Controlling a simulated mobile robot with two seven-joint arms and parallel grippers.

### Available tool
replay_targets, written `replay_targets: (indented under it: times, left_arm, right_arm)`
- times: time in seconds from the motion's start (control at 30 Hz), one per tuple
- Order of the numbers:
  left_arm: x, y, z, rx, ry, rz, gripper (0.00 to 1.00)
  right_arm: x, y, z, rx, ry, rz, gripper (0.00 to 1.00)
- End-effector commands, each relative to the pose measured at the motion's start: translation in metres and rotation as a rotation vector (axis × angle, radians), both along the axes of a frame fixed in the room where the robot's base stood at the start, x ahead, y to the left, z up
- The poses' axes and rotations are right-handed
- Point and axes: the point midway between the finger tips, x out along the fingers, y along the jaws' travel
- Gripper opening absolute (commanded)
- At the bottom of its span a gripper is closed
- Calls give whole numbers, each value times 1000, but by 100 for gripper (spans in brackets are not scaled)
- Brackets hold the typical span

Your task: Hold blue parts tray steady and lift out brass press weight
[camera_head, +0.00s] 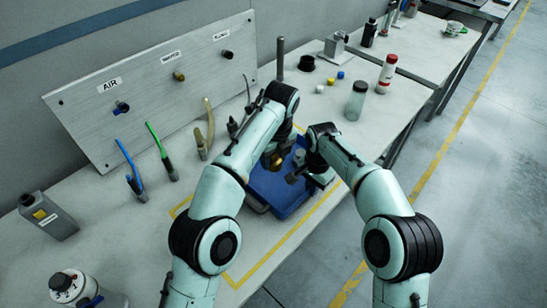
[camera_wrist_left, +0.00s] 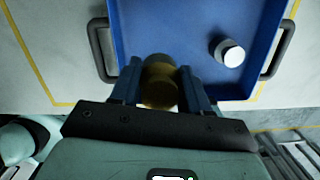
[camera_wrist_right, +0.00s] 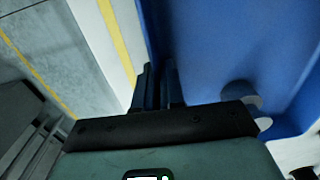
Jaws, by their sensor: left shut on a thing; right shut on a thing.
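The blue parts tray (camera_head: 285,196) lies on the bench inside a yellow outline; it fills much of the left wrist view (camera_wrist_left: 190,35). My left gripper (camera_wrist_left: 159,88) is shut on the brass press weight (camera_wrist_left: 158,80), which also shows in the head view (camera_head: 277,161). The weight is over the tray; I cannot tell whether it touches the floor. My right gripper (camera_wrist_right: 158,88) is shut on the tray's side wall, which shows in the right wrist view (camera_wrist_right: 153,35). Its fingertips are mostly hidden in the head view.
A small metal cylinder (camera_wrist_left: 230,53) stands in the tray. Dark handles (camera_wrist_left: 278,50) sit at the tray's ends. A grey-green jar (camera_head: 356,100) and red-white bottle (camera_head: 387,73) stand right of the arms.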

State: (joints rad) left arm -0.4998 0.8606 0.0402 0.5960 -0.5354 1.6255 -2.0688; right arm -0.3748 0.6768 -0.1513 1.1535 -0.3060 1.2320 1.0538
Motion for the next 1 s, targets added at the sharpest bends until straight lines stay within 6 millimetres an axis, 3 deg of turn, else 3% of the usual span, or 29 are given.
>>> replay_targets:
  times: [0.03,0.1,0.47,0.63,1.0]
  left_arm:
    - [0,0,1,-1,-2,0,1]
    - [0,0,1,-1,-2,1,1]
    - [0,0,1,-1,-2,1,1]
    - [0,0,1,-1,-2,1,1]
    - [0,0,1,-1,-2,1,1]
  right_arm:
    - [0,0,1,2,-3,0,15]
    - [0,0,1,1,-2,0,38]
    - [0,0,4,1,-2,0,38]
    - [1,1,27,2,-6,0,38]
    - [1,0,102,2,-4,0,38]
